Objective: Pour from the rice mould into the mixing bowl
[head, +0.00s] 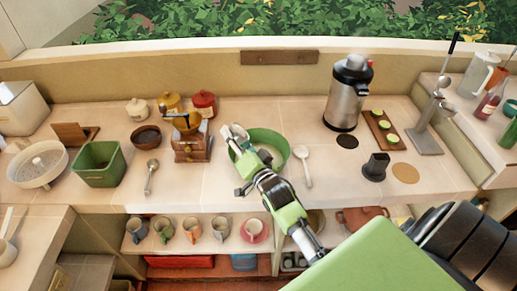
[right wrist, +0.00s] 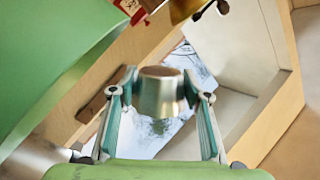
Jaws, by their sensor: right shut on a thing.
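The green mixing bowl (head: 280,138) sits on the counter near the middle of the head view. Its green wall (right wrist: 40,60) appears to fill the left of the right wrist view. My right gripper (head: 238,146) is over the left part of the bowl, hiding some of it. In the right wrist view the gripper (right wrist: 160,95) is shut on the small, tapered metal rice mould (right wrist: 160,98). The mould also shows pale at the bowl's left side (head: 233,133). I cannot tell what is inside it. My left gripper is not in view.
A wood-and-brass grinder (head: 193,146) stands just left of the bowl. A white spoon (head: 303,160) lies to its right. A steel urn (head: 347,95) stands further right. A green bin (head: 98,165) is at the left. Cups (head: 191,229) line the shelf below.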

